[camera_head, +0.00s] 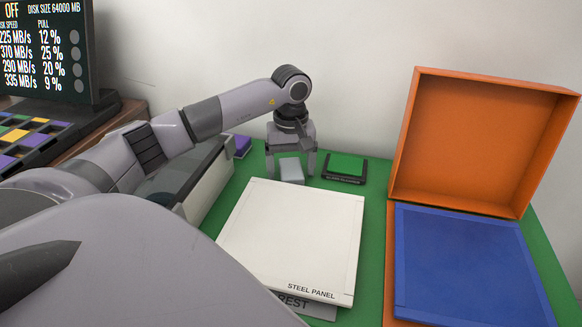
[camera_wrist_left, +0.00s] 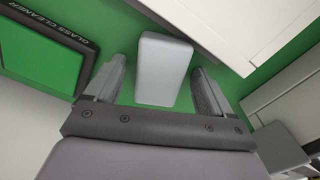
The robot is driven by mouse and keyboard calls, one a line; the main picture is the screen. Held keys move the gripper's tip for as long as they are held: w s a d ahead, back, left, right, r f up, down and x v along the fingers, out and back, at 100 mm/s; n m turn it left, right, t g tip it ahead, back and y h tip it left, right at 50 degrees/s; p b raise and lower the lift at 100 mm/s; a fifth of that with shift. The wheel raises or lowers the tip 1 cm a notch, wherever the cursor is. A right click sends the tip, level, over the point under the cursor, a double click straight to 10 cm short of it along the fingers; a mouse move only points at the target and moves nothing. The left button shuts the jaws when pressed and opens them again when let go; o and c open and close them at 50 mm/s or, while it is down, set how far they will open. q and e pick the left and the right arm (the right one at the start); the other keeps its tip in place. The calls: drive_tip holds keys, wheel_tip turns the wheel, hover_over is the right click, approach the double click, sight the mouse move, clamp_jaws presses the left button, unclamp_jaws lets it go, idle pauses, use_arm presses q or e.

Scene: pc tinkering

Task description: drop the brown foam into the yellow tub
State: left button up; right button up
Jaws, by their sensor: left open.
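My left gripper (camera_head: 290,169) points down over the green mat at the back of the table. It is open. A light grey block (camera_head: 292,174) stands between its two fingers. In the left wrist view the block (camera_wrist_left: 163,70) shows between the fingers, with a visible gap on either side. I see no brown foam and no yellow tub in either view. My right gripper is not in view.
A white steel panel (camera_head: 295,235) lies in front of the gripper. An orange open frame (camera_head: 473,143) stands behind a blue panel (camera_head: 465,265) at right. A monitor (camera_head: 45,50) is at far left.

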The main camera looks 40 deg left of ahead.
sight(291, 168)
use_arm(q)
drive_tip(key=c, duration=1.2)
drive_tip(key=shift+r, duration=0.15)
drive_tip(key=shift+r+p, duration=2.65)
drive_tip(key=shift+r, duration=7.25)
drive_tip(key=s+d+f+m, duration=0.3)
drive_tip(key=d+m, duration=0.2)
drive_tip(key=d, duration=0.5)
drive_tip(key=s+d+f+m, duration=0.25)
drive_tip(key=d+m, duration=0.25)
drive_tip(key=d, duration=0.5)
drive_tip(key=r+p, duration=0.2)
drive_tip(key=p, duration=0.4)
drive_tip(key=a+r+p, duration=0.1)
drive_tip(key=r+p, duration=0.1)
drive_tip(key=p, duration=0.4)
drive_tip(key=shift+r, duration=0.3)
